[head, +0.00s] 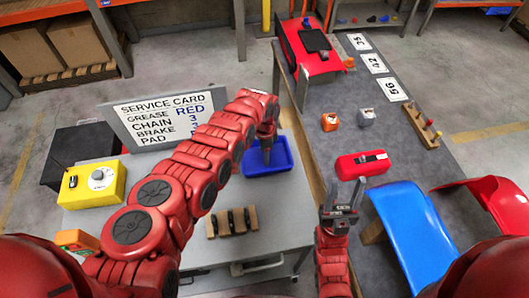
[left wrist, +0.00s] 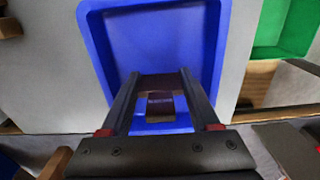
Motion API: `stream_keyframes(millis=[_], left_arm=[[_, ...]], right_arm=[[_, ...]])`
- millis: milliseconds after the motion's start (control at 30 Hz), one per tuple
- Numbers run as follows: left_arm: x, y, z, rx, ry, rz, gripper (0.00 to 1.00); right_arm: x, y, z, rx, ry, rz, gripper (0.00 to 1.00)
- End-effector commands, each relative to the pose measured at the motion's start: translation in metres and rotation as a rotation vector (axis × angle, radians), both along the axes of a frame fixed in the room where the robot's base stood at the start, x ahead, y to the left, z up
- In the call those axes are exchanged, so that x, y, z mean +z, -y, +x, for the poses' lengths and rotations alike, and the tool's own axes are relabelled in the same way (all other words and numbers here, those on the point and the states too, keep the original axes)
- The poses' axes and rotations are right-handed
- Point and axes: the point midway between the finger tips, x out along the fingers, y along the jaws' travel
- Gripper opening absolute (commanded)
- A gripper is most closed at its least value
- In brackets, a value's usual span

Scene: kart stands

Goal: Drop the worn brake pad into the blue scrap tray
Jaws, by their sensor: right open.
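The blue scrap tray (head: 286,160) sits on the grey table right of the service card; it also fills the upper middle of the left wrist view (left wrist: 216,45). It looks empty where I can see inside. My left gripper (head: 266,158) points down over the tray. In the left wrist view (left wrist: 159,88) its fingers are closed on a small dark brown piece with a tan face, the worn brake pad (left wrist: 160,82), held above the tray floor. The pad cannot be made out in the head view. My right gripper (head: 343,190) is open and empty over the right bench.
A wooden rack with several dark pads (head: 231,222) stands in front of the tray. A yellow box with a dial (head: 92,184) and the service card (head: 165,118) are left. A red box (head: 362,164) and blue panel (head: 412,235) lie near my right gripper.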

Motion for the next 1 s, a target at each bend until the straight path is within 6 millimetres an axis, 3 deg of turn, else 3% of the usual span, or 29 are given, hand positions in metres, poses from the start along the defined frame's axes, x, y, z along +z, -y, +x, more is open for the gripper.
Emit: stream_keyframes(millis=[33, 167, 533, 633, 1000], left_arm=[[0.001, 0.0, 0.0, 0.0, 0.0, 0.0, 0.71], [0.001, 0.0, 0.0, 0.0, 0.0, 0.0, 0.92], [0.007, 0.0, 0.0, 0.0, 0.0, 0.0, 0.92], [0.02, 0.0, 0.0, -0.001, -0.001, 0.0, 0.92], [0.077, -0.002, 0.002, 0.0, 0.005, 0.003, 0.92]], right_arm=[[0.001, 0.0, 0.0, 0.0, 0.0, 0.0, 0.5], [0.001, 0.0, 0.0, 0.0, 0.0, 0.0, 0.5], [0.008, 0.0, 0.0, 0.0, 0.0, 0.0, 0.5], [0.022, 0.0, 0.0, 0.0, 0.0, 0.0, 0.5], [0.011, 0.0, 0.0, 0.0, 0.0, 0.0, 0.5]])
